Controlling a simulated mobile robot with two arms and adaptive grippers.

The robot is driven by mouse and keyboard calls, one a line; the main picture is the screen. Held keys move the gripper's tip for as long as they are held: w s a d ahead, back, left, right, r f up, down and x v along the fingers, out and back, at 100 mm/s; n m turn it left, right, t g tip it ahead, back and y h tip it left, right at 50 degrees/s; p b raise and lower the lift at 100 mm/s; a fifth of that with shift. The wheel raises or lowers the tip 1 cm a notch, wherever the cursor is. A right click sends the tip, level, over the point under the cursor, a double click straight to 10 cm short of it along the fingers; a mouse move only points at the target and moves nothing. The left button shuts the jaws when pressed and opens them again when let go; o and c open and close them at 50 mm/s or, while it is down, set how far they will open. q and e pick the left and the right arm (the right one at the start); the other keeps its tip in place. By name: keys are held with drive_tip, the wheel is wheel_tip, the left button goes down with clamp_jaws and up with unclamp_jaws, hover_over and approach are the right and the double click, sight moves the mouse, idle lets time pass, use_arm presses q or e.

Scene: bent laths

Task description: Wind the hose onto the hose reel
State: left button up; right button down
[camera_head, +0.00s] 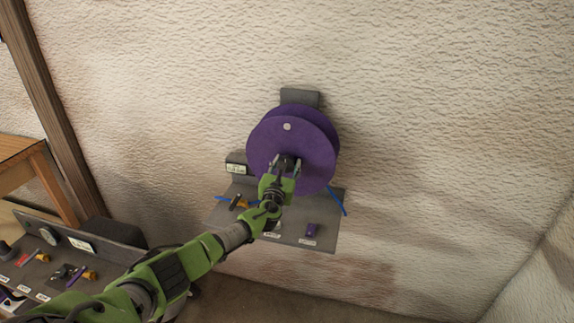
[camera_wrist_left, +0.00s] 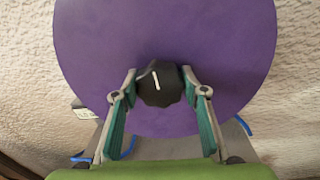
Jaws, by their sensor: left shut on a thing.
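The hose reel (camera_head: 275,140) is a purple disc-sided drum against the wall, its face turned to me; it fills much of the left wrist view (camera_wrist_left: 110,40). A black knob (camera_wrist_left: 160,86) with a white line stands on the face's lower part. My left gripper (camera_head: 285,164) is shut on this knob, one finger on each side in the left wrist view. The blue hose (camera_head: 338,201) shows below the reel on the right, and a blue piece (camera_head: 222,198) shows on the left. Whether any hose lies between the discs is hidden. My right gripper is not in view.
A grey shelf (camera_head: 328,219) below the reel holds a small purple item (camera_head: 311,230) and labels. At the left, a grey tray (camera_head: 105,257) holds several small tools beside a wooden table (camera_head: 22,150). The wall right of the reel is clear.

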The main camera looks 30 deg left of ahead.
use_arm(q)
drive_tip(key=shift+f, duration=0.2)
drive_tip(key=o, duration=1.6)
drive_tip(key=shift+r, duration=0.1)
drive_tip(key=v, duration=1.2)
